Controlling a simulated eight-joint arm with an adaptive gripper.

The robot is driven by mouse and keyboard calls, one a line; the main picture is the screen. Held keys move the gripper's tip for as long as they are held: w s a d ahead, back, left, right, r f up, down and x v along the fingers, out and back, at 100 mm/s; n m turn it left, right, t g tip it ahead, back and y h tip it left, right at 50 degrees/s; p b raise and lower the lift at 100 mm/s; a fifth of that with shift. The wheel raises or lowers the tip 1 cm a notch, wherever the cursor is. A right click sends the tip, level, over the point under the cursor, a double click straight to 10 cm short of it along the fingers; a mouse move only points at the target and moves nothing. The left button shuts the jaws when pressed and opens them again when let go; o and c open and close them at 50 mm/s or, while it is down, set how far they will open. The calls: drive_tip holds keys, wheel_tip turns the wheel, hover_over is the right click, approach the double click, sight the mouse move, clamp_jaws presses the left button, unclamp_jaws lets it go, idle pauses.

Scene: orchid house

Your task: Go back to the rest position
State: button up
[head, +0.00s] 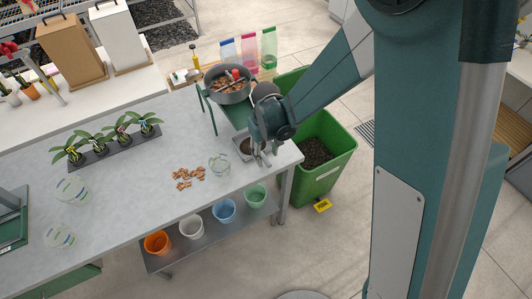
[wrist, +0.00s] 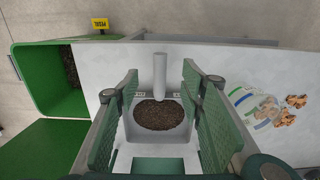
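My gripper (head: 263,158) is over the right end of the grey bench (head: 145,205). In the wrist view my gripper (wrist: 160,78) has its two green-padded fingers wide apart. Between and below them is a pale grey scoop-like container (wrist: 160,143) with dark soil in it and a handle pointing up the picture. I see gaps between the container and both fingers, so nothing looks held. In the head view the container (head: 241,152) is partly hidden behind my gripper.
A green bin (head: 331,168) of soil stands beside the bench end. A grey bowl (head: 226,97) with bark is behind my gripper. A clear glass (head: 220,168) and loose bark (head: 186,178) lie left. Orchids (head: 122,137) stand farther left. Several pots (head: 224,211) are on the lower shelf.

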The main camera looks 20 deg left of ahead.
sight(266, 160)
drive_tip(key=shift+f, duration=0.2)
drive_tip(key=shift+f+b, duration=2.1)
drive_tip(key=shift+f, duration=0.2)
drive_tip(key=shift+b, duration=0.3)
drive_tip(key=shift+c, duration=0.2)
clamp_jaws()
drive_tip(key=shift+r, duration=0.6)
drive_tip(key=shift+s+d, duration=0.1)
